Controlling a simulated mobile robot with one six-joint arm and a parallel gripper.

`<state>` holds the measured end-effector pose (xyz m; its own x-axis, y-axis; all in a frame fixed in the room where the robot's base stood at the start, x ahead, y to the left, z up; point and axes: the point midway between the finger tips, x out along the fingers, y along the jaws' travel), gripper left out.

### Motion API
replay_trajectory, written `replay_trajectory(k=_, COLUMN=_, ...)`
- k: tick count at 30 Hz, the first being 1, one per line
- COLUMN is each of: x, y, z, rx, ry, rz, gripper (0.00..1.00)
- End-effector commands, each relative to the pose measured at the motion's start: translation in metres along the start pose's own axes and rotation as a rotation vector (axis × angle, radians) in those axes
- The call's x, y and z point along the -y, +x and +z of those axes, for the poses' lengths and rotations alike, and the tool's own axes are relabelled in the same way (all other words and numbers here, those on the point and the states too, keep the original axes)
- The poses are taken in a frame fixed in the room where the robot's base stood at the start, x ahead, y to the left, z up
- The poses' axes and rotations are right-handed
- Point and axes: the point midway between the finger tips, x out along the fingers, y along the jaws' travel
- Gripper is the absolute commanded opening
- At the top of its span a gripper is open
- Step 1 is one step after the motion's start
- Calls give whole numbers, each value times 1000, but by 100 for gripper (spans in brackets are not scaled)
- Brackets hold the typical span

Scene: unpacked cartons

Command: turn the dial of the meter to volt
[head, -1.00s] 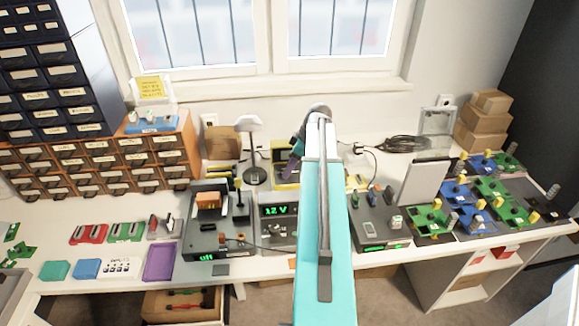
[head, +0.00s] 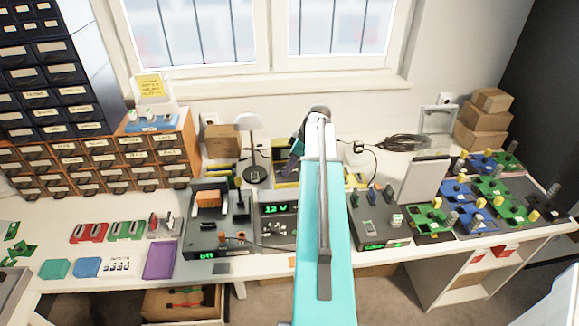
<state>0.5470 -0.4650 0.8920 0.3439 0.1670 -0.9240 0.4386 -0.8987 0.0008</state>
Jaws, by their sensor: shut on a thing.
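My arm (head: 325,230) reaches over the middle of the bench, and a dark wrist part (head: 296,150) shows to the left of it. My gripper's fingers are hidden behind the arm, so I cannot see what they touch. I cannot make out a meter or its dial for certain. A grey unit with a green readout (head: 276,209) in volts stands just left of the arm; its right side is covered by the arm. Yellow-edged items (head: 287,186) lie behind it, also partly covered.
A station with a green display (head: 208,254) stands left of the grey unit. A dark box with a lit display (head: 376,238) stands right of the arm. Circuit boards (head: 490,190) crowd the right end.

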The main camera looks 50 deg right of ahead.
Motion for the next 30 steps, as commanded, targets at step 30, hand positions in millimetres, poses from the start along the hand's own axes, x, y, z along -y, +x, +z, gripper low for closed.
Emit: replay_trajectory(k=30, x=8, y=2, z=-3, rx=-2, ry=629, rz=258, gripper=3)
